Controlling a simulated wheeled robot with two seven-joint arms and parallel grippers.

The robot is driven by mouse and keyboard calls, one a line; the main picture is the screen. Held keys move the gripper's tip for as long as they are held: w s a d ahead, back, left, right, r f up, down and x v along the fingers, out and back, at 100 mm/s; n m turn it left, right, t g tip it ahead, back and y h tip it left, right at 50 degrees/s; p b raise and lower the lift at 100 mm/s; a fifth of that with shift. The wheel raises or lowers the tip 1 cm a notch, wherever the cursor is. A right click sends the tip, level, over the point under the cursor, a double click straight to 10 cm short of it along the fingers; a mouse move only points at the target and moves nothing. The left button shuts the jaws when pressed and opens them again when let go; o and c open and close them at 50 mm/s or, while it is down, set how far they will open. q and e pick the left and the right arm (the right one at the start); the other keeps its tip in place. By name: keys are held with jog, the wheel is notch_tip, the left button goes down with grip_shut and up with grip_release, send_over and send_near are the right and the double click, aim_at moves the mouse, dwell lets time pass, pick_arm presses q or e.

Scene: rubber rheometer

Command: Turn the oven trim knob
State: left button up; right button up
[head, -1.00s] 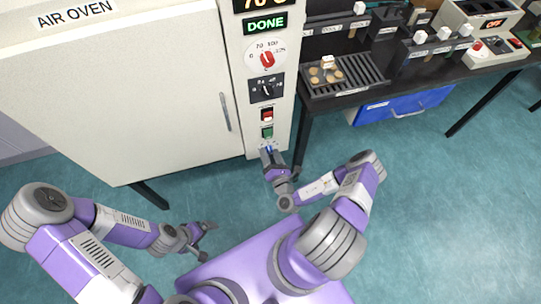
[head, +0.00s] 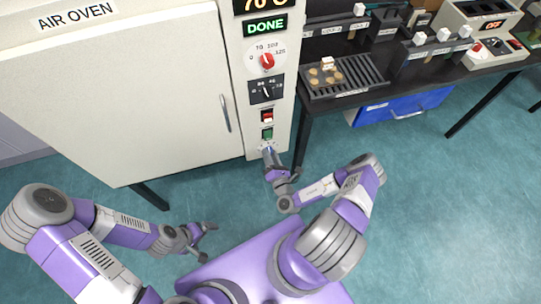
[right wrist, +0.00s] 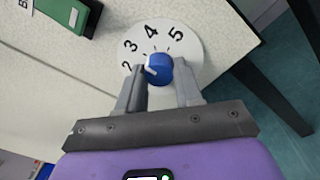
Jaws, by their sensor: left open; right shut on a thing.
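The trim knob (right wrist: 159,67) is a small blue knob with a white pointer line. It sits on a round white dial (right wrist: 186,33) with the numbers 2, 3, 4 and 5 showing. Its pointer lies to the left side, nearest the 2 and 3. My right gripper (right wrist: 160,84) is shut on the knob, one finger at each side. In the head view my right gripper (head: 270,157) is at the bottom of the oven's control column, mostly covering the knob. My left gripper (head: 208,240) is open and empty, over the floor away from the oven.
Above the knob on the column are a green button (head: 267,133), a red switch (head: 267,117), a black dial (head: 265,91) and a red temperature knob (head: 267,61). The oven door (head: 120,90) is closed. A black bench (head: 380,80) stands to the right.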

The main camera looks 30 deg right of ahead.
jog(key=shift+a+m, duration=0.1)
jog(key=shift+m, duration=3.2)
jog(key=o, duration=1)
jog(key=shift+o, duration=0.2)
jog(key=s+a+p, duration=0.1)
jog(key=s+p, duration=0.1)
jog(key=s, duration=0.5)
jog(key=shift+s+a+f, duration=0.15)
jog(key=shift+s+a, duration=0.05)
jog(key=shift+a, duration=0.05)
